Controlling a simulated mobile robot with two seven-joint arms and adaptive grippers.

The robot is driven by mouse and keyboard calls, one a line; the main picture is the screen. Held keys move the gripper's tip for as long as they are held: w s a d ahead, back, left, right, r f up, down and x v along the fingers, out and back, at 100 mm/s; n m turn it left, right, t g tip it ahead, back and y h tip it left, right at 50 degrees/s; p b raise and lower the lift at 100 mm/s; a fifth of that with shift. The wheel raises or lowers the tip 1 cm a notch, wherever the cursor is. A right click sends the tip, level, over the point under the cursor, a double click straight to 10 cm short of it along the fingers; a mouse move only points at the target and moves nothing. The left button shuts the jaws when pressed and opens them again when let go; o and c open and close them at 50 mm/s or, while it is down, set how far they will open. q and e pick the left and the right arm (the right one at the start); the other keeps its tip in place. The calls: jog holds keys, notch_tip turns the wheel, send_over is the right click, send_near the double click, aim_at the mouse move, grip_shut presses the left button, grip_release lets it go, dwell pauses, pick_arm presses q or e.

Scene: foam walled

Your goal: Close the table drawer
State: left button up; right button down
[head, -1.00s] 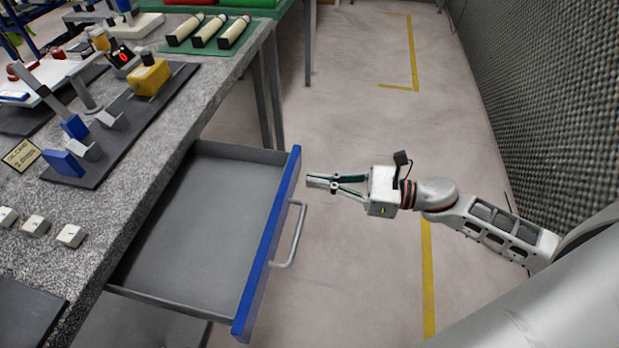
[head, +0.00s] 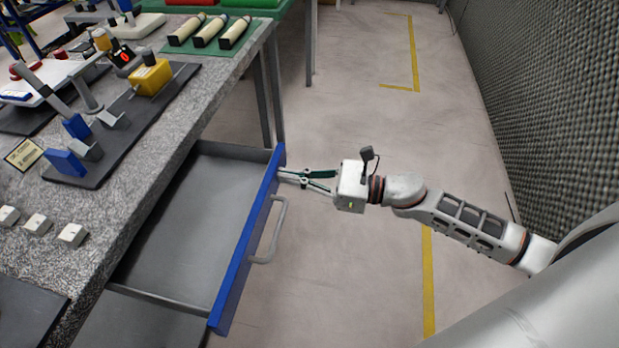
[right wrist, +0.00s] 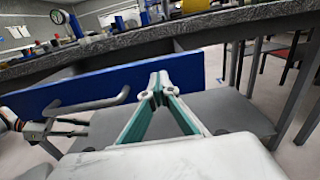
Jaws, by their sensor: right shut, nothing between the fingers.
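The table drawer (head: 185,225) is pulled out of the grey stone-topped table (head: 150,170) and is empty. Its blue front (head: 248,240) has a grey bar handle (head: 277,232); the front also shows in the right wrist view (right wrist: 75,90). My right gripper (head: 281,175) is shut and empty. Its fingertips are at the outer face of the blue front, near its far end and beyond the handle, and appear to touch it. What looks like my left gripper (right wrist: 68,128) shows small at the left edge of the right wrist view; its jaw state is unclear.
On the tabletop are a dark mat (head: 125,125) with a yellow box (head: 151,77) and blue-ended parts, and several small white blocks (head: 38,224). A grey textured wall (head: 545,100) stands at the right. The floor between table and wall is clear.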

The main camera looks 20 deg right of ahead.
aim_at(203, 170)
jog(key=b+x, duration=0.1)
jog(key=x, duration=1.9)
jog(key=shift+w+a+f, duration=0.1)
jog(key=shift+w+a, duration=0.35)
jog(key=shift+a, duration=0.15)
pick_arm(q)
jog(key=shift+d, duration=0.25)
jog(key=shift+w, duration=0.1)
